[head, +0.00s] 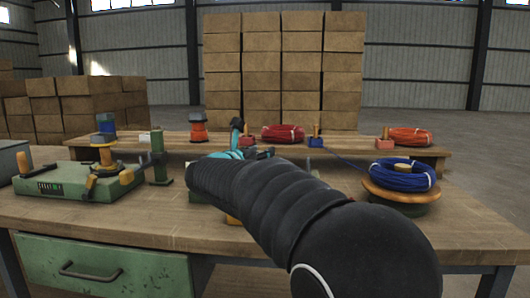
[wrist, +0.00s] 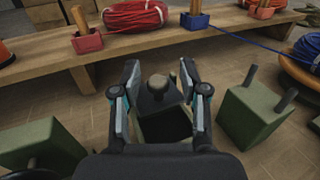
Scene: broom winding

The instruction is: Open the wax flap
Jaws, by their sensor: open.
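In the wrist view, a green box (wrist: 165,135) with a dark opening sits on the bench straight below my gripper. A dark grey flap (wrist: 152,104) with a round knob (wrist: 157,83) is at its far side, which I take to be the wax flap. I cannot tell its exact angle. My gripper (wrist: 160,68) is open, one finger left and one right of the knob, with no clear contact. In the head view my gripper (head: 243,148) is over the middle of the bench, and my arm hides most of the box.
A green block with two dark pegs (wrist: 258,112) stands close on the right, and another green block (wrist: 42,147) on the left. A raised wooden shelf (head: 350,153) behind holds a red coil (head: 283,134). A blue coil (head: 402,176) sits on a spool at right.

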